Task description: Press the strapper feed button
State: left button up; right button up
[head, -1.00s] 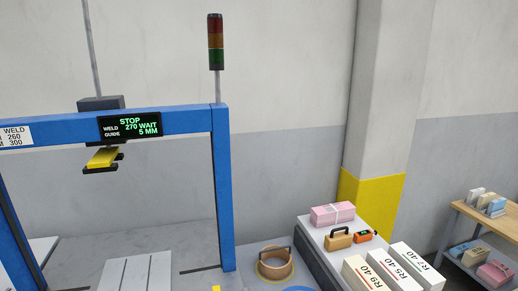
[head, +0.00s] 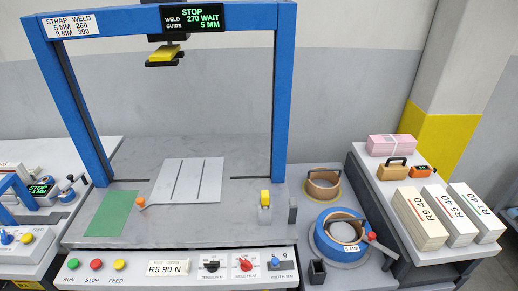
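The strapper (head: 284,110) is a blue arch over a grey table, seen in the head view. Its front panel (head: 140,277) faces me at the bottom. The FEED button (head: 119,265) is yellow and sits at the right of a row on that panel. The red STOP button (head: 96,264) is beside it, and the green RUN button (head: 72,264) is at the far left. The strapper display (head: 193,18) reads STOP, WELD 270 WAIT, GUIDE 5 MM. Neither of my grippers is in view.
Right of the buttons are the tension knob (head: 211,265), the red weld heat knob (head: 244,263) and the blue width switch (head: 275,263). A blue strap coil (head: 323,245) stands at the right. A smaller machine (head: 25,255) with another yellow button is at the left edge.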

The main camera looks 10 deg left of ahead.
aim_at(119, 264)
jog(key=u, duration=0.85)
